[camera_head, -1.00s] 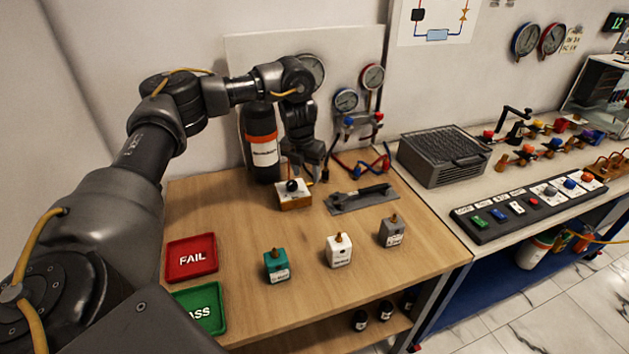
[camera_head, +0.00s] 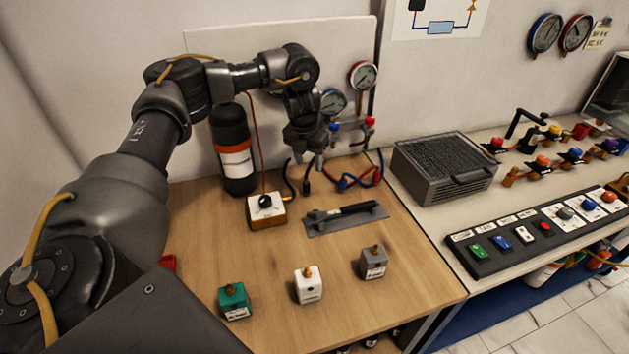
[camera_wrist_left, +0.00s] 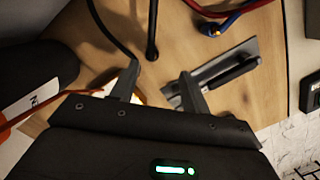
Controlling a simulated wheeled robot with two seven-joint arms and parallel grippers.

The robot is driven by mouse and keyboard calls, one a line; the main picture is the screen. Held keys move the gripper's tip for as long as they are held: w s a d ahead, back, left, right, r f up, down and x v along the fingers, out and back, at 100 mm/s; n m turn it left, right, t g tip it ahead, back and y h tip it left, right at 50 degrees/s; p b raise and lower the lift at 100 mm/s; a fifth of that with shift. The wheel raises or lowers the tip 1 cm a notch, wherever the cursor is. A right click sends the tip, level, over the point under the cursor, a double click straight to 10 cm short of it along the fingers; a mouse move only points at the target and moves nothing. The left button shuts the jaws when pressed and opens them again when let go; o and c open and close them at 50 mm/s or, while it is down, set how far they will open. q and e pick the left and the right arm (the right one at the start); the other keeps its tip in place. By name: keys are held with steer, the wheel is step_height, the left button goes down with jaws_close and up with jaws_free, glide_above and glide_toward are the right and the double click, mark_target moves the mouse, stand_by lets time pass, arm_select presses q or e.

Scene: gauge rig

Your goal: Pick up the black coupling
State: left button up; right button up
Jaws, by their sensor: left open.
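A short black piece, which looks like the black coupling (camera_head: 307,186), is at the end of a black hose on the wooden table, behind the grey plate. In the left wrist view a black hose end (camera_wrist_left: 152,50) shows just beyond my fingertips, near the middle of the gap. My left gripper (camera_head: 312,161) points down above the back of the table, close to this piece. Its jaws (camera_wrist_left: 158,76) are open with nothing between them, and the fingers look apart from the hose end. My right gripper is in neither view.
A box with a black knob (camera_head: 266,211) and a black bottle (camera_head: 233,150) stand to the left. A grey plate with a black-handled tool (camera_head: 345,217) lies in front. Red and blue hoses (camera_head: 360,178) are to the right. Teal, white and grey blocks stand nearer the front.

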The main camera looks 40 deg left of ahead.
mark_target(306, 180)
arm_select(q)
steer(key=f, duration=0.1)
steer(key=f+b, duration=0.1)
steer(key=f, duration=0.2)
steer(key=shift+s+a+f, duration=0.3)
steer(key=shift+a, duration=0.1)
steer(key=shift+w+f, duration=0.2)
steer(key=shift+f, duration=0.15)
steer(key=f, duration=0.5)
steer(key=shift+w+a, duration=0.2)
steer(key=shift+a, duration=0.05)
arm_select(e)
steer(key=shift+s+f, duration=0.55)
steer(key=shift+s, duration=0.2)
arm_select(q)
jaws_close()
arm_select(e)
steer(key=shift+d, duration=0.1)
